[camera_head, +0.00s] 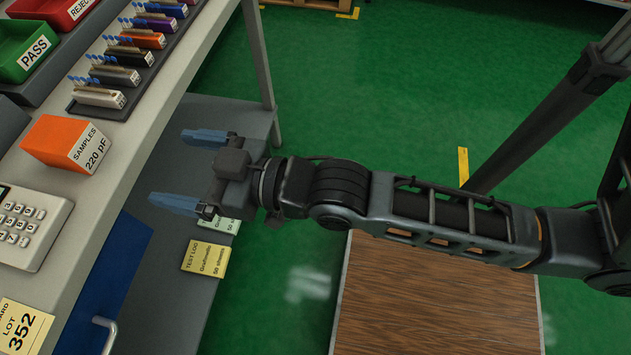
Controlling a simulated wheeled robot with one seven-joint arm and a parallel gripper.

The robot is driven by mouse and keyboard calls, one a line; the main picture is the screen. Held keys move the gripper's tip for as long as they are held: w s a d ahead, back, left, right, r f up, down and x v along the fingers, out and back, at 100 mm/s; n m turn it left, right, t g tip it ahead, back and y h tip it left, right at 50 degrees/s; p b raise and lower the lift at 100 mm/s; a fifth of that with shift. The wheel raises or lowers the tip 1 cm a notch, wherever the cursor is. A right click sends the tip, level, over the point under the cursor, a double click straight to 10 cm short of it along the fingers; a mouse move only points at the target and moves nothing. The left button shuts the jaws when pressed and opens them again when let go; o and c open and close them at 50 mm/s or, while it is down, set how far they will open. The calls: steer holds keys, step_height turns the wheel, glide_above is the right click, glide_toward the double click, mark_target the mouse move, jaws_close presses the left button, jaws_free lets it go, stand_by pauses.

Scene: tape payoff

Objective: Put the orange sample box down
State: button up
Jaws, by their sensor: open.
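The orange sample box (60,140) has a white label reading SAMPLES 220 pF. It rests on the light grey bench top (130,150), close to the bench's edge, at the left of the head view. My gripper (178,170) is open, with its two blue fingers apart and pointing left toward the box. Nothing is between the fingers. The gripper is to the right of the box, with a gap between them, and appears past the bench edge, over the lower shelf.
A rack (128,62) of several coloured tapes stands behind the box. A green PASS bin (28,48) and a red REJECT bin (62,10) are at the back left. A keypad device (30,225) lies in front. A yellow test log pad (205,258) lies on the lower shelf.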

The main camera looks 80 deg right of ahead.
steer(key=s+g, duration=0.2)
steer(key=s, duration=1.9)
steer(key=shift+s+d+r+g, duration=0.15)
steer(key=shift+s+g, duration=0.15)
steer(key=shift+s, duration=0.1)
